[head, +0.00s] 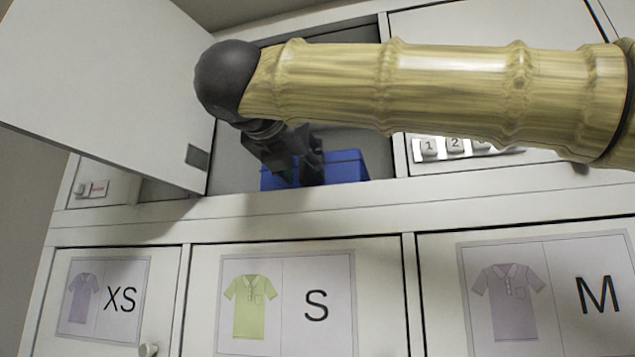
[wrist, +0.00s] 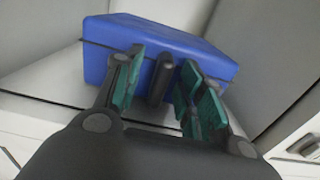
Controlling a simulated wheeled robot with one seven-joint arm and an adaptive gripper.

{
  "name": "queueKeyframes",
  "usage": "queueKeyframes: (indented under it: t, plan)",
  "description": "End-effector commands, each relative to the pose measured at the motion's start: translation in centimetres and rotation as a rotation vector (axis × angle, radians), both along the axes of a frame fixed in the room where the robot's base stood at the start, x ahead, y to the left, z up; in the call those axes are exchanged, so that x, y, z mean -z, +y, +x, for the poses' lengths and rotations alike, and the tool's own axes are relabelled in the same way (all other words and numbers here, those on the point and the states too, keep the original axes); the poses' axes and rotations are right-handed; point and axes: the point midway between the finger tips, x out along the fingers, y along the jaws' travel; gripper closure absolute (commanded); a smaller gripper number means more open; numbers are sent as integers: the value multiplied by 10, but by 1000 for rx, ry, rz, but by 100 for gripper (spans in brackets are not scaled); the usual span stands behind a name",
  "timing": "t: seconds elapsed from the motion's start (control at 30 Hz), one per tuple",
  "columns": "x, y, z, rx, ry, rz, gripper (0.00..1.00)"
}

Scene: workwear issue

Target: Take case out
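A blue case (head: 346,166) stands inside an open locker compartment in the upper row. In the wrist view the case (wrist: 205,63) shows its near face with a black upright handle (wrist: 161,80). My gripper (head: 300,172) reaches into the compartment in front of the case and hides part of it in the head view. In the wrist view my gripper (wrist: 160,78) is open, with one teal-padded finger on each side of the handle. Gaps show between the fingers and the handle.
The open locker door (head: 105,85) hangs at the left of the compartment. A closed door with a numbered keypad (head: 455,148) is at the right. Closed doors with shirt labels, XS (head: 103,300), S (head: 286,305) and M (head: 550,290), run below. Compartment walls are close on both sides.

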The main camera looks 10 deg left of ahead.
Motion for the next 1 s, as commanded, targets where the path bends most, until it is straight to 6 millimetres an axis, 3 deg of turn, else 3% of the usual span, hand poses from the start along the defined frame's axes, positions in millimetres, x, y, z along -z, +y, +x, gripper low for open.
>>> queueKeyframes:
  t: [0.17, 0.4, 1.0]
  plan:
    - [1, 0, 1, 0, 0, 1, 61]
    - [1, 0, 0, 0, 0, 1, 100]
    - [-10, 0, 0, 1, -1, 3, 100]
